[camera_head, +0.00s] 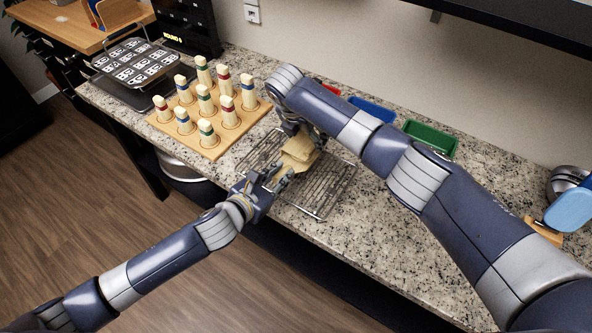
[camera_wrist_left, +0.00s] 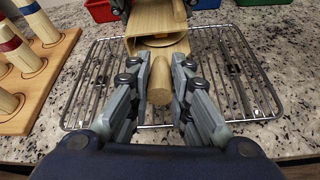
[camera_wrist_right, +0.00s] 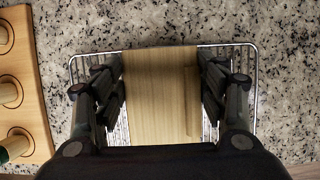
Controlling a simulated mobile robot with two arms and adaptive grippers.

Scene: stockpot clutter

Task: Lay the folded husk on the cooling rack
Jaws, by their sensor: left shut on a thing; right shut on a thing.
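The folded husk (camera_head: 298,153) is a tan, wood-grained piece above the wire cooling rack (camera_head: 322,196). My right gripper (camera_wrist_right: 162,75) is shut on the husk (camera_wrist_right: 155,100), with a finger at each side. In the left wrist view the husk (camera_wrist_left: 150,20) shows an open folded end with a round pale edge inside. A short pale cylinder (camera_wrist_left: 159,88) sticks out toward my left gripper (camera_wrist_left: 160,72), which is shut on it. I cannot tell whether the cylinder is joined to the husk, or whether the husk touches the rack (camera_wrist_left: 250,90).
A wooden board (camera_head: 215,148) with several colour-banded pegs stands left of the rack. Blue (camera_head: 371,108) and green (camera_head: 430,138) bins are behind my right arm. A dark tray (camera_head: 135,65) with patterned cards is at the far left. Counter left of the rack's front is narrow.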

